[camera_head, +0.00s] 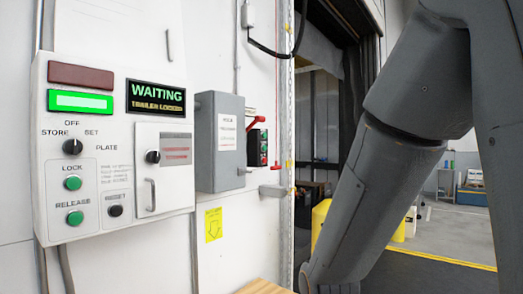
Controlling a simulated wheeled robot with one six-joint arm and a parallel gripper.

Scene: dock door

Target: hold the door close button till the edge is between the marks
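A small dark button station (257,148) with red and green buttons is on the white wall, right of a grey box; a red lever is at its top. Its labels are too small to read, so I cannot tell which button closes the door. The doorway (320,120) stands open, with dark material across its top; I cannot make out the door's edge. My arm crosses the right side, and my gripper is out of view.
A white control panel (118,226) at left has a lit green lamp, knobs, green buttons and a display reading "WAITING, TRAILER LOCKED". The grey box (206,145) projects from the wall. A yellow post (319,222) stands by the doorway. Wood (262,286) shows at bottom.

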